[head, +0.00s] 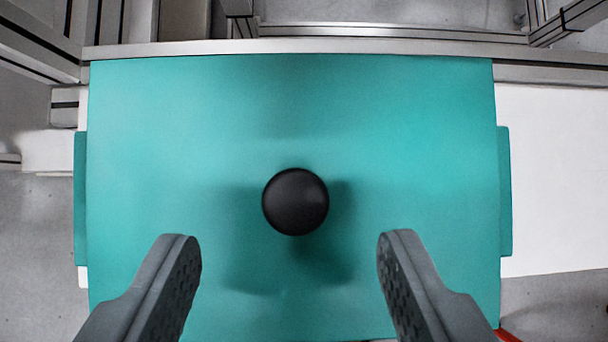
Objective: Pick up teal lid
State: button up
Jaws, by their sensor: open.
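The teal lid (180,130) fills the middle of the head view as a flat, roughly rectangular panel with a narrow tab on its left and right sides. A round black knob (295,201) stands at its centre. My gripper (288,240) is open, with one grey finger on each side of the knob and lower in the picture. The fingers appear to be over the lid and apart from the knob. Their height above the lid is hard to tell. The lid's near edge is mostly out of view or hidden by the fingers.
A metal rail (290,46) runs along the lid's far edge, with more metal profiles behind it and at the upper corners. A white surface (555,180) lies to the right. Grey floor (38,235) shows at the left. A small red piece (508,335) is at the lower right.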

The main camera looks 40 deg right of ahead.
aim_at(295, 205)
jog(key=x, duration=0.4)
jog(key=shift+d+f, duration=0.15)
jog(key=shift+f, duration=0.35)
jog(key=c, duration=1.1)
